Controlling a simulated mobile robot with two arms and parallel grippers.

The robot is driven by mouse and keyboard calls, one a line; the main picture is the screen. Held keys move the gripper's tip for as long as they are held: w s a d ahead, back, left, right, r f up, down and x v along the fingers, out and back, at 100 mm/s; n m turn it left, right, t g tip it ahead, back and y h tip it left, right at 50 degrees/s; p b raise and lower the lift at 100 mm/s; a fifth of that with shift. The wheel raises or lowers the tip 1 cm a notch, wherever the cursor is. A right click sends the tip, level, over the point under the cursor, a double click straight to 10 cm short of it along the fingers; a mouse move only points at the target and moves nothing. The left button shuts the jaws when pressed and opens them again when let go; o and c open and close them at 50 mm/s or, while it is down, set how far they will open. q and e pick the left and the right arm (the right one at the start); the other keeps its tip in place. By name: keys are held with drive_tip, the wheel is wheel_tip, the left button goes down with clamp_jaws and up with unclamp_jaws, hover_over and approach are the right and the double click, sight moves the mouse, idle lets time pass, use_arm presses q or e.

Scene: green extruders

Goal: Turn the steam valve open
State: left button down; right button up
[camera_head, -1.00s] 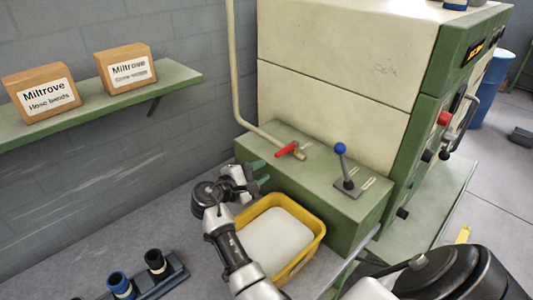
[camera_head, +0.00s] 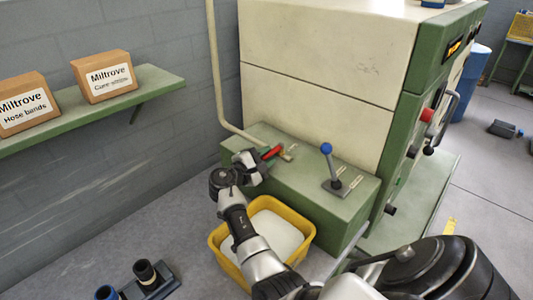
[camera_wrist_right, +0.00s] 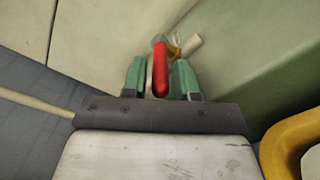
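The steam valve has a red lever handle (camera_head: 272,152) at the end of a pale pipe, on the left part of the green ledge of the machine. In the right wrist view the red handle (camera_wrist_right: 160,70) points towards the camera, between the two green fingertips. My right gripper (camera_head: 263,163) is at the handle, with its fingers apart, one on each side of it. In the wrist view narrow gaps seem to show beside the handle, so the fingers (camera_wrist_right: 160,84) do not look clamped. My left gripper is not in view.
A blue-knobbed lever (camera_head: 327,150) stands on the same green ledge (camera_head: 350,205), right of the valve. A yellow bin (camera_head: 305,229) with pale contents sits below the ledge, under my right arm. A green wall shelf (camera_head: 150,88) holds boxes at left.

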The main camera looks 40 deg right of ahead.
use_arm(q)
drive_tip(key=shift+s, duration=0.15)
use_arm(e)
drive_tip(key=shift+w+d, duration=0.1)
drive_tip(key=shift+d, duration=0.05)
drive_tip(key=shift+c, duration=0.3)
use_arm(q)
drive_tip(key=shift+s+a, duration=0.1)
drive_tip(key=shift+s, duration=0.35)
use_arm(e)
clamp_jaws()
drive_tip(key=n+t+p, duration=0.1)
drive_tip(key=s+n+t+p, duration=0.1)
drive_tip(key=t+p, duration=0.1)
drive_tip(key=shift+s+d+r+y, duration=0.15)
drive_tip(key=shift+s+y, duration=0.1)
drive_tip(key=shift+y, duration=0.05)
drive_tip(key=shift+s+n+t+p, duration=0.25)
drive_tip(key=shift+n+t+p, duration=0.15)
drive_tip(key=shift+t, duration=0.4)
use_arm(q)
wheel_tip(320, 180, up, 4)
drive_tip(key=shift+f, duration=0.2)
use_arm(e)
drive_tip(key=shift+f, duration=0.2)
drive_tip(key=shift+o, duration=0.3)
unclamp_jaws()
